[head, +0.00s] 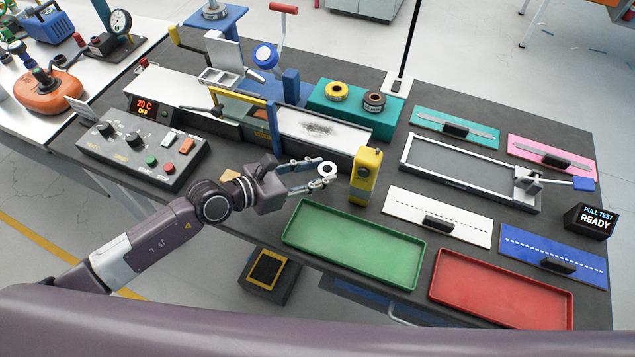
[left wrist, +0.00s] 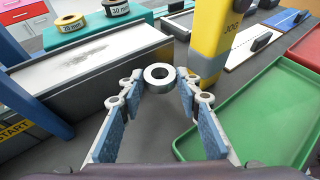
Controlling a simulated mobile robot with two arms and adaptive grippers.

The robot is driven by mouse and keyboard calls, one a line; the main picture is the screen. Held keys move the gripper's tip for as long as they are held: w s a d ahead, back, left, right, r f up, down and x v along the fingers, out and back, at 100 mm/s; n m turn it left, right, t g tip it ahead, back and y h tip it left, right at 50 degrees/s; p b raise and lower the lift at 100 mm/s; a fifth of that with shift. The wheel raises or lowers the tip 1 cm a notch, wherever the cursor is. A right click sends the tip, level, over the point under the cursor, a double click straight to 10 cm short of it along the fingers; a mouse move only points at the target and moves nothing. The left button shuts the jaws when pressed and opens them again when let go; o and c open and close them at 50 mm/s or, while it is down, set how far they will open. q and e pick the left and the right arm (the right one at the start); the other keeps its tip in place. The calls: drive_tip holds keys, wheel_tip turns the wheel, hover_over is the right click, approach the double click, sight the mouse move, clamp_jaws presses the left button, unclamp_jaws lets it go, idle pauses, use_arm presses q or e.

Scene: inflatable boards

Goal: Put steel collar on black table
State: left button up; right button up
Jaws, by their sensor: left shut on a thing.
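The steel collar (head: 327,169) is a small silvery ring held at the tips of my left gripper (head: 325,174), which is shut on it. The left wrist view shows the collar (left wrist: 159,77) between the fingertips, its hole facing the camera. The black table (head: 445,96) is the dark bench top under the equipment. The collar appears above its front-middle part, just left of a yellow post; whether it touches the table is hard to tell. My right gripper is not in view.
The yellow post (head: 365,177) stands close right of the collar. A green tray (head: 352,262) and a red tray (head: 502,315) lie in front. Behind is a long bed machine (head: 325,131); a control box (head: 141,150) sits left. Marked boards lie to the right.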

use_arm(q)
drive_tip(key=shift+f+b, duration=0.8)
drive_tip(key=shift+f, duration=1.45)
drive_tip(key=shift+f, duration=0.15)
drive_tip(key=o, duration=0.9)
drive_tip(key=shift+o, duration=0.2)
drive_tip(key=shift+s+a+r, duration=0.1)
drive_tip(key=shift+a+r, duration=0.1)
drive_tip(key=b+v, duration=0.2)
drive_tip(key=v, duration=0.7)
drive_tip(key=shift+s+a+r, duration=0.1)
drive_tip(key=shift+s+a, duration=0.2)
drive_tip(key=shift+v, duration=0.75)
drive_tip(key=shift+r, duration=0.2)
